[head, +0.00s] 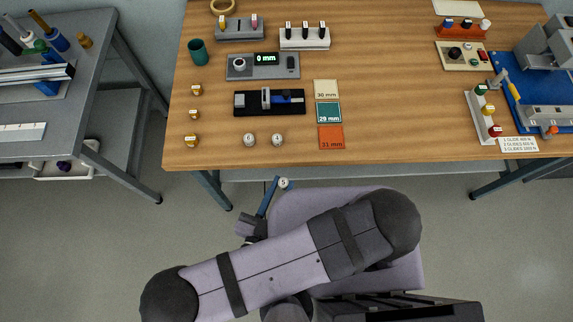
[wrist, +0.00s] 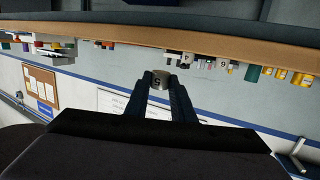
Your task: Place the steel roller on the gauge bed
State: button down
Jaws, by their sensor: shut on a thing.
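My gripper (head: 277,184) is shut on a small steel roller (head: 284,184) with a dark number on its end face. It holds the roller in front of the table's front edge, over the floor side. In the wrist view the roller (wrist: 159,81) sits between the two dark fingertips (wrist: 159,86), its face reading like a 5. The gauge bed seems to be the black base (head: 242,108) with a grey and blue slide, lying on the table behind the roller. Its bed looks empty of rollers. Two similar steel rollers (head: 249,139) (head: 277,139) stand near the front edge.
A readout box (head: 262,66) showing 0 mm stands behind the gauge bed. Cards marked 30 mm (head: 326,88), 29 mm (head: 328,112) and 31 mm (head: 331,138) lie to its right. Several brass pieces (head: 192,141) stand left.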

jog(key=shift+v, duration=0.8)
